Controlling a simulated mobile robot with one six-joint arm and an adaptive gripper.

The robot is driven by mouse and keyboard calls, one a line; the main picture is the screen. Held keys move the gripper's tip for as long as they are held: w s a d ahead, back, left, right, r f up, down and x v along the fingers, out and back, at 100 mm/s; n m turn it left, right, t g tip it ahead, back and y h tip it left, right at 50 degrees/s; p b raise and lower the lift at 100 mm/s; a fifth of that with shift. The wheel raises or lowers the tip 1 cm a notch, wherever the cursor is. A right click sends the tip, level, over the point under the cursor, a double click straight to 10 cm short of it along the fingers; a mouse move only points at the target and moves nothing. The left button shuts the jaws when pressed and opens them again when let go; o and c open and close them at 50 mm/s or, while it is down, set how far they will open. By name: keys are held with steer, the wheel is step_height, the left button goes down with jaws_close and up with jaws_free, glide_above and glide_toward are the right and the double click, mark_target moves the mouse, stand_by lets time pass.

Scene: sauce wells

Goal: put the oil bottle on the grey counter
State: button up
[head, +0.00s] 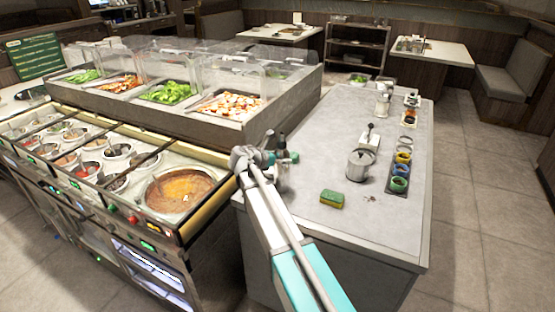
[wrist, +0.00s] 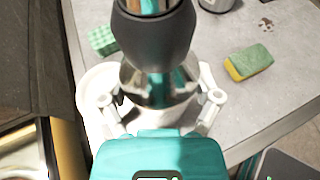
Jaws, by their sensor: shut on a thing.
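The oil bottle, with a dark rounded top and a clear, shiny body (wrist: 155,30), is between the white fingers of my gripper (wrist: 160,98) in the wrist view. My gripper is shut on it. In the head view my gripper (head: 262,158) is at the left edge of the grey counter (head: 335,245), and the bottle's dark top (head: 282,141) shows just beyond it. The lower part of the bottle is hidden by the gripper. Whether its base touches the counter cannot be told. A white round thing (wrist: 92,85) lies below and around the bottle.
A yellow-green sponge (head: 331,200) and a metal pot (head: 358,167) stand on the counter to the right. A rack of coloured rings (head: 399,184) is along its right side. A soup well (head: 180,190) lies left of my gripper.

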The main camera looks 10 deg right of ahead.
steer(key=shift+f, duration=0.1)
steer(key=o, duration=1.1)
steer(key=shift+r, duration=0.2)
steer(key=p+v, duration=0.4)
steer(key=v, duration=0.8)
steer(key=shift+f, duration=0.1)
